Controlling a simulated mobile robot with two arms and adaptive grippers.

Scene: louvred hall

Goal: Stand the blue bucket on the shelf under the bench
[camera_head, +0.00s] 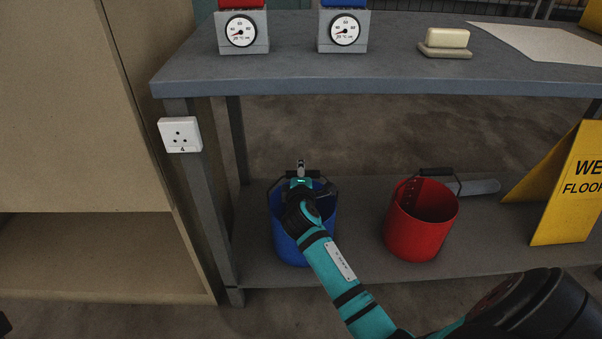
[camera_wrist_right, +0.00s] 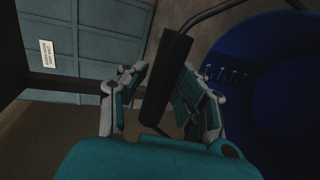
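The blue bucket (camera_head: 289,244) is upright at the left end of the shelf (camera_head: 345,262) under the grey bench (camera_head: 380,82). I cannot tell whether its base touches the shelf. My right gripper (camera_head: 301,178) is at its raised handle, above the bucket's mouth. My arm hides part of the bucket's front. My left gripper is not in view.
A red bucket (camera_head: 420,233) stands on the shelf to the right, with a clear gap between. A yellow floor sign (camera_head: 570,195) is further right. A bench leg and a wooden cabinet (camera_head: 75,120) are at the left. Two gauges and soap (camera_head: 447,38) sit on the bench.

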